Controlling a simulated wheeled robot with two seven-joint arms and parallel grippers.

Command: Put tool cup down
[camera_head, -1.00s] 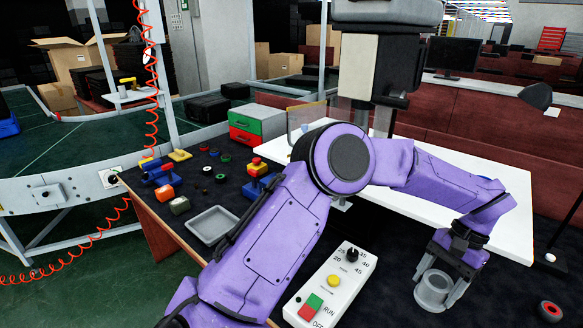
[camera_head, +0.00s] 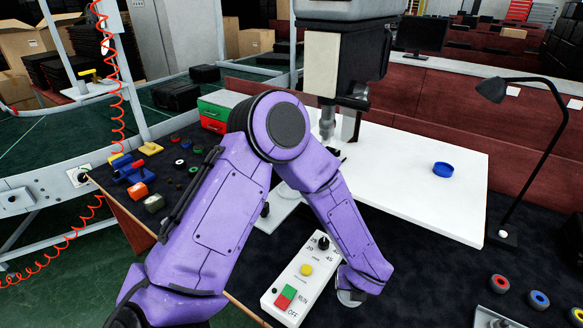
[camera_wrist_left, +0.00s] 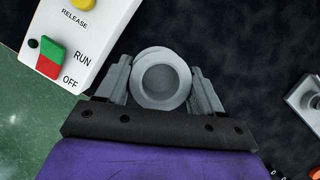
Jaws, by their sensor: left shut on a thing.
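The tool cup (camera_wrist_left: 162,80) is a round grey cup seen from above in the left wrist view. My left gripper (camera_wrist_left: 161,72) is shut on it, with one finger on each side. In the head view only a grey sliver of the cup (camera_head: 350,298) shows, below my purple wrist, which hides most of the gripper. The cup is just right of the white control box (camera_head: 304,276), over the dark table top. I cannot tell whether its base touches the table. My right gripper is not in view.
A white board (camera_head: 430,185) bearing a blue ring (camera_head: 443,169) lies behind. Red (camera_head: 499,284) and blue (camera_head: 539,299) rings sit at the right. A black lamp (camera_head: 540,110) stands at the back right.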

